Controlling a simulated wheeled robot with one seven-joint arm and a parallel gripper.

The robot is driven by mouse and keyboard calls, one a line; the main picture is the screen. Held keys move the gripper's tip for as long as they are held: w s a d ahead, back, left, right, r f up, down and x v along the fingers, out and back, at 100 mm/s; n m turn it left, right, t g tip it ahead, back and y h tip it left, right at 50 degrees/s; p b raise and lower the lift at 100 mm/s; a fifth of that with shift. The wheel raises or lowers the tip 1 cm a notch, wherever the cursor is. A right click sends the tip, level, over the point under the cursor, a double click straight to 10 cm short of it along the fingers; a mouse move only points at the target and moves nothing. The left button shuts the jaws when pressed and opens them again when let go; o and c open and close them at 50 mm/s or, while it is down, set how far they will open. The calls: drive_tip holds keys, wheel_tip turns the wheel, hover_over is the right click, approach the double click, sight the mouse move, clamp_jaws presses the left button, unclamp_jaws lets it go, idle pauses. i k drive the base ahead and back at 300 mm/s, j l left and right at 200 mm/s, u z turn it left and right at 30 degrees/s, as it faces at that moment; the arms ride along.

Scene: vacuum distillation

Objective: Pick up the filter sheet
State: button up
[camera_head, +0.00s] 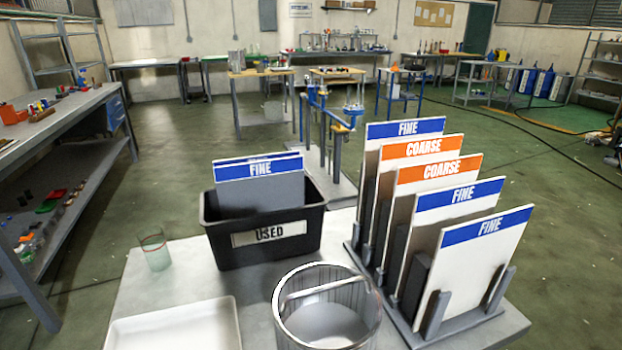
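Several upright filter sheets stand in a grey slotted rack (475,327) at the right of the near table. The front sheet (475,265) is white with a blue band reading FINE. Behind it stands another FINE sheet (459,197) with a blue band. Two COARSE sheets with orange bands follow, the nearer one (440,170) and the farther one (421,148). The rearmost sheet (405,129) has a blue FINE band. Grey sheets with blue FINE bands (260,185) stand in a black bin labelled USED (222,248). My gripper is not in view.
A round clear vessel with a handle (328,310) stands at the table's front, left of the rack. A white tray (228,315) lies front left, and a clear beaker (156,252) stands behind it. A blue stand (318,110) rises behind the table.

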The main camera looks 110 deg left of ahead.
sight(472, 259)
drive_tip(key=u, duration=3.65)
